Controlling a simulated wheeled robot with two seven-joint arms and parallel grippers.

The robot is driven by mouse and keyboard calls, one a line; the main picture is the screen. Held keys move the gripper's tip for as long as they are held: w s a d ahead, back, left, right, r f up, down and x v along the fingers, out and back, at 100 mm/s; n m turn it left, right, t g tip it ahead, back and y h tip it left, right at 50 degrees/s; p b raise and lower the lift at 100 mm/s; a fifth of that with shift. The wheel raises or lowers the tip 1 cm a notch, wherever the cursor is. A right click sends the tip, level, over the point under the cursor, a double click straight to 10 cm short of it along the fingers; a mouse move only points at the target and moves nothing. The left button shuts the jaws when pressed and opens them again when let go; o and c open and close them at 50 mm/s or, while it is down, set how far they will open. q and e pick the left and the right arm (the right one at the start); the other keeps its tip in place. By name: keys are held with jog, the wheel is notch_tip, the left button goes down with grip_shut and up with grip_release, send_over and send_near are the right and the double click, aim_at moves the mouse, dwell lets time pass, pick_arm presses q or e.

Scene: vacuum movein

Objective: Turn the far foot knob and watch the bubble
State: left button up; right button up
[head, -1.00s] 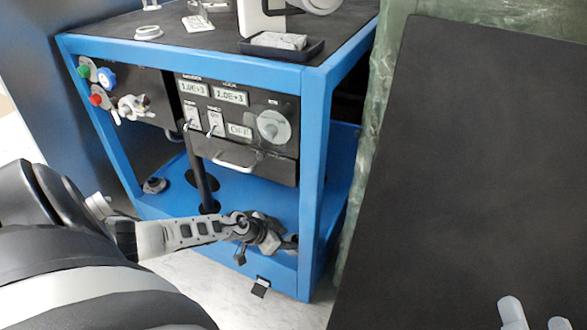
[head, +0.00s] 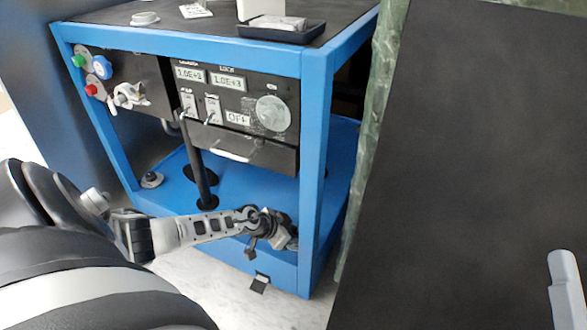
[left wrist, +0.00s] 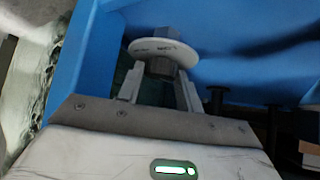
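The foot knob is a grey hexagonal piece (left wrist: 163,68) with a white disc (left wrist: 160,48) on it, low by the blue frame in the left wrist view. My left gripper (head: 275,228) is at the front right foot, inside the blue frame's lower corner. Its two fingers (left wrist: 160,85) flank the hexagonal piece closely and look shut on it; the disc partly hides the tips. A small round white item (head: 145,18) lies on the cart top; no bubble can be made out.
The blue cart (head: 313,150) carries a control panel (head: 240,105) with displays, switches and a handle. Another foot (head: 151,180) stands at the left. A large dark panel (head: 460,150) fills the right. A black tray (head: 282,28) sits on the cart top.

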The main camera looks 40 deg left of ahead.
pick_arm(q)
jog(key=shift+f, duration=0.1)
pick_arm(e)
jog(key=shift+f, duration=0.1)
